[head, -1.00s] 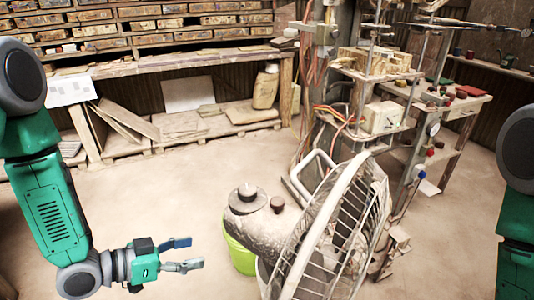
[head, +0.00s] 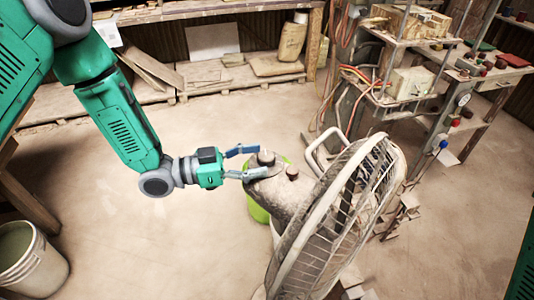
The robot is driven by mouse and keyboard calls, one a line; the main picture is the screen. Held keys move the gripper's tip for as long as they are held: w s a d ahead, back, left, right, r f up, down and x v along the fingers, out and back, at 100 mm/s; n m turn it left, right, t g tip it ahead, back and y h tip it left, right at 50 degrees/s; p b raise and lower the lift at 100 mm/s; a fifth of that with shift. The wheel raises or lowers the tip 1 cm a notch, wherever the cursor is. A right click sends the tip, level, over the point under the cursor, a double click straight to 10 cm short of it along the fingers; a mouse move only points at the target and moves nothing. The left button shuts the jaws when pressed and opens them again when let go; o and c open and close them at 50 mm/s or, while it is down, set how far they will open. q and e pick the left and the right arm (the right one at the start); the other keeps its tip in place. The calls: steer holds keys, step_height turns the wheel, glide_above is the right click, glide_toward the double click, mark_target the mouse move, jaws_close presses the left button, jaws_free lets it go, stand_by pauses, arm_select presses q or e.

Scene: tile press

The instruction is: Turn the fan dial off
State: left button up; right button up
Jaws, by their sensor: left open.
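The dusty grey fan (head: 335,215) stands right of centre, its wire cage facing right. Its motor housing (head: 285,200) carries two dark knobs on top. One knob (head: 266,157) is at the left end, and a smaller knob (head: 292,173) sits nearer the cage. Which one is the fan dial, I cannot tell. My left gripper (head: 260,161) reaches in from the left, open, with its fingertips on either side of the left knob as seen here. Whether they touch it is unclear. My right gripper is out of view.
A white bucket (head: 30,260) is at lower left. A rack with cables and a white box (head: 412,83) stands behind the fan at right.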

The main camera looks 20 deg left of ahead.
arm_select(q)
steer(key=shift+x, duration=1.3)
steer(key=shift+a, duration=0.1)
steer(key=shift+a, duration=0.1)
steer(key=shift+c, duration=1.3)
steer(key=c, duration=1)
steer(key=shift+n+t+y, duration=0.3)
steer(key=shift+n+t, duration=0.1)
steer(key=shift+t, duration=0.1)
steer(key=n+t+y+b, duration=0.1)
steer(key=n+t+y, duration=0.3)
steer(key=t+y, duration=0.1)
steer(key=shift+n, duration=0.3)
steer(key=shift+n+t+y+b, duration=0.15)
steer(key=shift+n+t+y, duration=0.6)
steer(key=shift+y, duration=0.6)
steer(key=shift+n+t+y+b, duration=0.15)
steer(key=shift+n+t+y, duration=0.3)
steer(key=shift+n+y, duration=0.75)
steer(key=shift+r+y, duration=0.1)
steer(key=shift+y, duration=0.15)
